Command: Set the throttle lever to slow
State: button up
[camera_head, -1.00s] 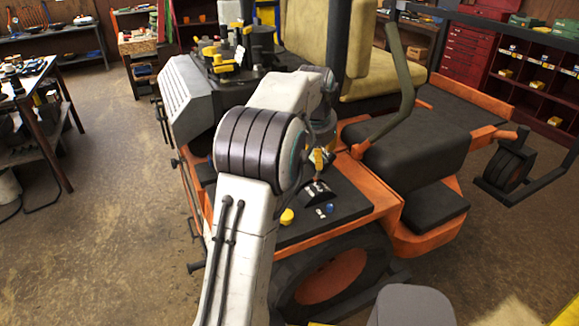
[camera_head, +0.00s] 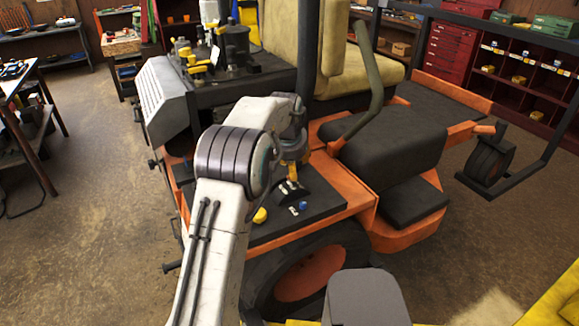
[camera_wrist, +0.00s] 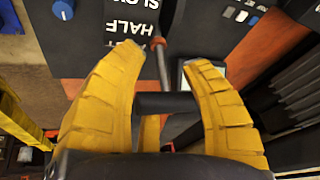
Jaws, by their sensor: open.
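The throttle lever (camera_wrist: 162,68) is a thin dark rod with a reddish end, seen in the wrist view. It lies between the two yellow fingers of my gripper (camera_wrist: 172,57), which is open, with a gap visible beside the rod on the right. White lettering on the dark control panel (camera_wrist: 85,35) reads SLOW and HALF, upside down; a third word is partly hidden by the left finger. The lever stands beside the hidden word and HALF, away from SLOW. In the head view my gripper (camera_head: 292,172) is over the panel and hides most of the lever.
A yellow knob (camera_head: 260,215) and a blue knob (camera_head: 303,206) stand on the panel near my gripper. The mower's wheel (camera_head: 310,275) is below, its black seat-like pad (camera_head: 385,145) to the right. A bent grey-green bar (camera_head: 368,85) rises behind my gripper.

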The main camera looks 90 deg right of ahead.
jog(key=shift+s+d+f, duration=0.1)
jog(key=shift+d+f, duration=0.05)
jog(key=shift+f, duration=0.25)
grip_shut()
dwell(0.4)
